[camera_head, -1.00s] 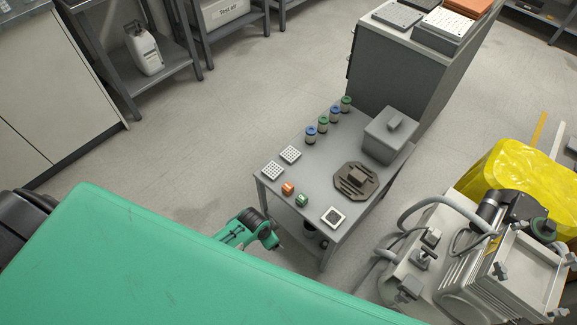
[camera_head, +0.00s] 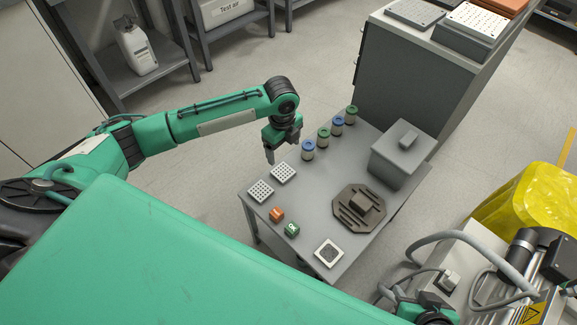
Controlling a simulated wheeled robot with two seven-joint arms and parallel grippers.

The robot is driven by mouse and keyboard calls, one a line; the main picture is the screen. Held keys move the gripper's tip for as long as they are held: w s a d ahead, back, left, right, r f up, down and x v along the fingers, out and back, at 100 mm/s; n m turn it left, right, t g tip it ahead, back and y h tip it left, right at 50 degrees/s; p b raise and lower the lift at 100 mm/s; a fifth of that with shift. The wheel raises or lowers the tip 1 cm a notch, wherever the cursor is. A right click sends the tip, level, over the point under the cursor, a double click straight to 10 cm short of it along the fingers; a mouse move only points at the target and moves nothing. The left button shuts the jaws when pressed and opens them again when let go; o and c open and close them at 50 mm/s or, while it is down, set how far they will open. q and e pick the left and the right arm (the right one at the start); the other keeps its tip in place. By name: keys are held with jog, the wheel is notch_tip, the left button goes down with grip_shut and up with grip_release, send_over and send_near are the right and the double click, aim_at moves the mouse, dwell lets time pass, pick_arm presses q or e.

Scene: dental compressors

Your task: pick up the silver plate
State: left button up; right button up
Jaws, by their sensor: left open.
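Small square plates lie on the grey table (camera_head: 300,222). Two pale, dotted plates, one nearer the back (camera_head: 284,173) and one at the left edge (camera_head: 261,190), lie side by side. A silver-white square plate with a dark speckled centre (camera_head: 329,253) lies near the front edge. I cannot tell for sure which is the silver plate meant. My left gripper (camera_head: 281,148) is open and empty, pointing down above the table's back left edge, just behind the dotted plates. Part of my right arm shows at the bottom right; its gripper fingers are not visible.
Several blue- and green-lidded jars (camera_head: 323,138) line the table's back edge. A grey lidded box (camera_head: 401,155) and a dark octagonal fixture (camera_head: 358,208) stand right. An orange block (camera_head: 277,215) and a green block (camera_head: 292,230) sit near the front edge. A cabinet (camera_head: 410,80) stands behind.

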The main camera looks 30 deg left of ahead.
pick_arm(q)
jog(key=b, duration=0.2)
send_over(283, 172)
notch_tip(283, 172, down, 7)
jog(key=shift+f, duration=0.1)
jog(key=shift+f+b, duration=0.75)
jog(key=shift+f, duration=2.2)
pick_arm(e)
jog(key=w+a+t+y, duration=0.3)
jog(key=a+t, duration=0.2)
jog(key=a, duration=0.2)
jog(key=shift+r, duration=0.4)
pick_arm(q)
jog(key=shift+c, duration=0.2)
jog(key=c, duration=1.1)
pick_arm(e)
jog(key=shift+d, duration=0.1)
